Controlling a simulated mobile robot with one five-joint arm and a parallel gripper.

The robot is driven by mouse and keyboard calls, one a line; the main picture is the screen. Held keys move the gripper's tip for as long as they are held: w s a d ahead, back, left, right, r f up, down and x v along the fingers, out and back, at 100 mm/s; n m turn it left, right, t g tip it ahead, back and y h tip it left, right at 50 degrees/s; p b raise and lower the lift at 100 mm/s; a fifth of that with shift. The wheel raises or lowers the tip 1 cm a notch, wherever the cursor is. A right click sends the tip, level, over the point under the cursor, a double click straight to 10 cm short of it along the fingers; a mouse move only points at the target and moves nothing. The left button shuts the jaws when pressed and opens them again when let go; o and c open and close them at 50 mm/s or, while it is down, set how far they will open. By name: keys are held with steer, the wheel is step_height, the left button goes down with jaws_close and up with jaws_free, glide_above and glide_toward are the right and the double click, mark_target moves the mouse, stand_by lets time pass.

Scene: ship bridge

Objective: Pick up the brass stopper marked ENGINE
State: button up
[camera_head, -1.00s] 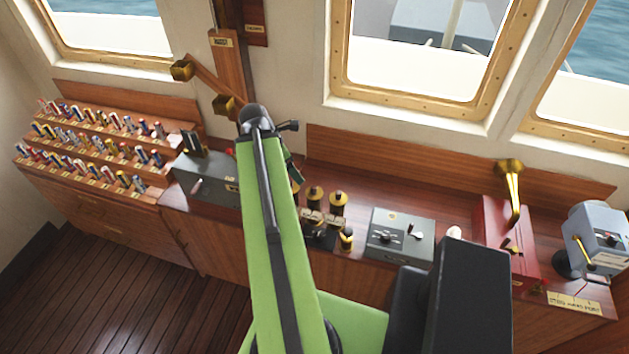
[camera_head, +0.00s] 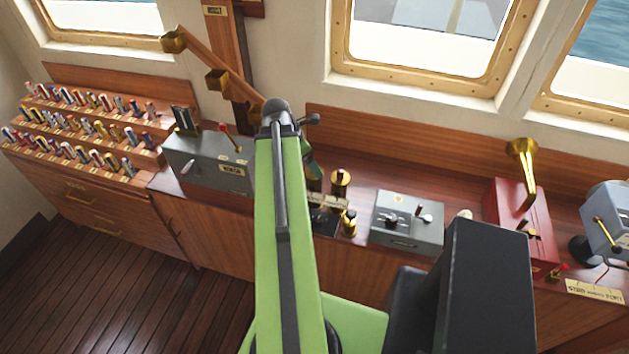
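A third is partly covered by my arm. Pale label plates (camera_head: 327,201) lie among them, but their writing is too small to read, so I cannot tell which is marked ENGINE. My gripper (camera_head: 311,160) is beyond the top of my green arm, close to the stoppers in the picture. Its fingertips are mostly hidden, and nothing is visibly held.
A grey box (camera_head: 208,162) with a red-knobbed lever stands left of my arm. A grey switch box (camera_head: 407,220), a red box (camera_head: 518,215) with a brass horn, and a blue-grey device (camera_head: 608,215) stand to the right. A tiered rack (camera_head: 85,160) holds many coloured rolls at left.

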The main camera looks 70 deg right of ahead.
steer(key=b+x, duration=0.4)
steer(key=x, duration=0.1)
steer(key=shift+w+d+f+b, duration=0.1)
steer(key=shift+w+d+b, duration=0.1)
steer(key=shift+d+b, duration=0.15)
steer(key=shift+r, duration=0.2)
steer(key=c, duration=1.5)
